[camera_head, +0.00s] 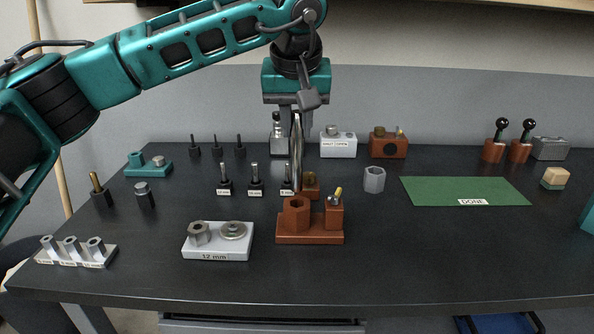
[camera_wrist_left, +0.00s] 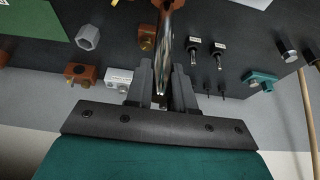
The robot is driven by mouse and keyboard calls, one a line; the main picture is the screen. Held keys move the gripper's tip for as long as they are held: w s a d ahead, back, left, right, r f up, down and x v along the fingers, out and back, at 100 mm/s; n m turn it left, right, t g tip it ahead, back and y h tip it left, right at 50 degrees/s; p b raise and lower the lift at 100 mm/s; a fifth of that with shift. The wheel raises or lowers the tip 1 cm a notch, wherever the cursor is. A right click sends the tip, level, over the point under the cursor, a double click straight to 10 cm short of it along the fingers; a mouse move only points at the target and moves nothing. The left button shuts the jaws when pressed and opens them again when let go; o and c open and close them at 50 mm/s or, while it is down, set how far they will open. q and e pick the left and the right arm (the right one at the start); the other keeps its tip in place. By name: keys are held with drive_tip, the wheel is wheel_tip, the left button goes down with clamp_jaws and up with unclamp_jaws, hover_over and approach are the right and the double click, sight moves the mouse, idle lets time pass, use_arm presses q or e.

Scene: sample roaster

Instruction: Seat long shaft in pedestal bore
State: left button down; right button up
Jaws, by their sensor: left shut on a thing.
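My left gripper (camera_head: 297,106) points down above the middle of the table and is shut on the long shaft (camera_head: 297,150). The shaft is a bright metal rod, held about upright. In the left wrist view the shaft (camera_wrist_left: 166,50) runs out from between the fingers (camera_wrist_left: 161,97). The brown pedestal (camera_head: 310,239) stands below, with a hexagonal tower on its left and a smaller block with a brass-tipped pin on its right. The shaft's lower end shows at the tower's top edge; I cannot tell whether it is in the bore or just above or behind it.
A white 12 mm tray (camera_head: 218,255) with metal parts stands left of the pedestal. A grey hex nut (camera_head: 374,179) and a green DONE mat (camera_head: 466,190) lie to the right. Several black-based pins (camera_head: 255,187) stand behind left. The table front is clear.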

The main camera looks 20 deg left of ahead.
sight(296, 158)
use_arm(q)
wheel_tip(296, 158, down, 3)
drive_tip(key=shift+r, duration=0.1)
drive_tip(key=f, duration=0.2)
drive_tip(key=s+f+b, duration=0.1)
drive_tip(key=f, duration=0.1)
drive_tip(key=shift+w+f, duration=0.3)
drive_tip(key=shift+f, duration=0.25)
drive_tip(key=c, duration=0.9)
unclamp_jaws()
drive_tip(key=shift+r, duration=0.1)
drive_tip(key=p+v, duration=0.1)
drive_tip(key=v, duration=1.1)
drive_tip(key=shift+w, duration=0.2)
